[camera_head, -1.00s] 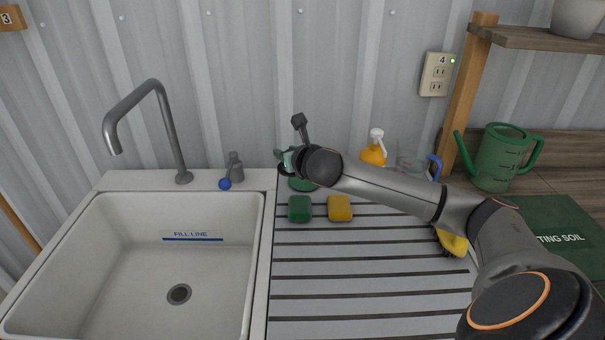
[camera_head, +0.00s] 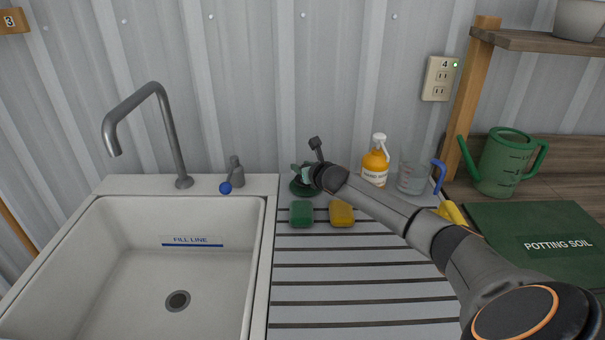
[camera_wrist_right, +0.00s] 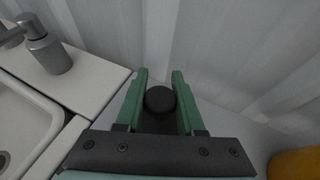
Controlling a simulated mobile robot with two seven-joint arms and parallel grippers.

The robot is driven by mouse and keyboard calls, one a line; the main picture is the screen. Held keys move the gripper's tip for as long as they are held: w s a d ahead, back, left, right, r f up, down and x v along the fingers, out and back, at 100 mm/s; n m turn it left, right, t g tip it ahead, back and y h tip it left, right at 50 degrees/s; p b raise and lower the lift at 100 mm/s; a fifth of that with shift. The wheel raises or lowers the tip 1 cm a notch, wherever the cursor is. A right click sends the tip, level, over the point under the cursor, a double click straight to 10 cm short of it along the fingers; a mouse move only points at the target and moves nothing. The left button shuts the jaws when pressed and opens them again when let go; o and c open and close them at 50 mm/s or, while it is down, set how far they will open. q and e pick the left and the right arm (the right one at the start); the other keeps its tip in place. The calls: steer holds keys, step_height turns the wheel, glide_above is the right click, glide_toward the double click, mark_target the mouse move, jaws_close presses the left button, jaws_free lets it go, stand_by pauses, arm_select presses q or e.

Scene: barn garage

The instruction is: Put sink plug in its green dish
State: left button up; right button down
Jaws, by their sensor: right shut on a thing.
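The sink plug (camera_wrist_right: 160,99) is a round black piece between the green fingers of my right gripper (camera_wrist_right: 159,80) in the right wrist view. The gripper is shut on it. The dish does not show clearly in the wrist view. My left gripper is not in view.
An orange soap bottle (camera_head: 375,166) and a clear container (camera_head: 412,176) stand to the right. The sink (camera_head: 120,250) is left. The front of the draining board (camera_head: 350,290) is clear.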

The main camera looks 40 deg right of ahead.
steer(key=shift+f, duration=0.9)
steer(key=c, duration=0.5)
jaws_free()
steer(key=shift+f, duration=0.1)
steer(key=shift+s, duration=0.1)
steer(key=p+v, duration=0.1)
steer(key=v, duration=1.1)
